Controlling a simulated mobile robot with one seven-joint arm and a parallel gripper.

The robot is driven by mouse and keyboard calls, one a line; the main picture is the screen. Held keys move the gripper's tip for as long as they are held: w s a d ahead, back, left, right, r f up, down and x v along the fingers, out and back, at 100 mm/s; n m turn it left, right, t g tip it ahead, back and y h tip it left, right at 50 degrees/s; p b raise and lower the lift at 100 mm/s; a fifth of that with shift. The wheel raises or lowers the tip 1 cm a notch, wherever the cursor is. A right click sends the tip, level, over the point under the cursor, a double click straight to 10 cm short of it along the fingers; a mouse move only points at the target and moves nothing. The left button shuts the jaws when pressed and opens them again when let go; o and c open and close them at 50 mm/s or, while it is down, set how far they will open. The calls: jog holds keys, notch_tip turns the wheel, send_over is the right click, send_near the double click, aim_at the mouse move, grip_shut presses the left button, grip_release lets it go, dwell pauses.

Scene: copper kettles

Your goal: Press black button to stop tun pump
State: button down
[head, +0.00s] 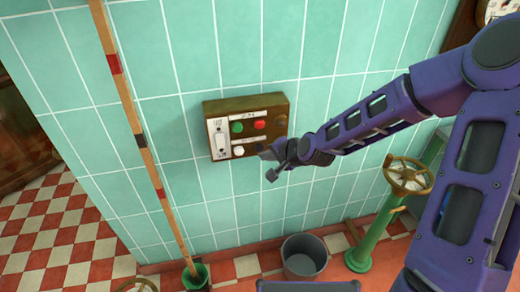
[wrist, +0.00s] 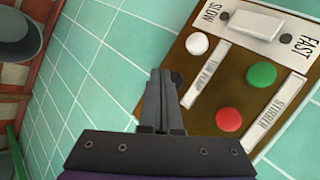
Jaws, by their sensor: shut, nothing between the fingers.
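A brown control box (head: 276,106) is fixed to the tiled wall; it also shows in the wrist view (wrist: 205,118). The black button (wrist: 177,77) sits at the end of the TUN PUMP label (wrist: 201,80), across from a white button (wrist: 197,43). My gripper (wrist: 161,76) is shut and empty, and its fingertips partly cover the black button's left side. In the head view my gripper (head: 266,153) is at the box's lower edge. I cannot tell whether the fingertips touch the button.
A green button (wrist: 261,74) and a red button (wrist: 229,119) sit by the STIRRER label (wrist: 273,111). A white slider (head: 220,138) is on the box's left. A wooden pole (head: 134,112), a grey bucket (head: 305,257) and a valve wheel (head: 410,176) stand near the wall.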

jog(key=shift+w, duration=0.1)
jog(key=shift+w+a, duration=0.1)
jog(key=shift+w, duration=0.2)
jog(key=shift+w+a, duration=0.1)
jog(key=shift+w, duration=0.35)
dwell(0.8)
jog(key=shift+s, duration=0.1)
jog(key=shift+s+d, duration=0.25)
jog(key=shift+s, duration=0.5)
jog(key=shift+s+p, duration=0.1)
jog(key=shift+p, duration=0.2)
jog(key=s, duration=0.2)
jog(key=s+d+p, duration=0.1)
jog(key=s, duration=0.1)
jog(key=shift+s+d, duration=0.15)
jog(key=shift+s, duration=0.15)
dwell(0.3)
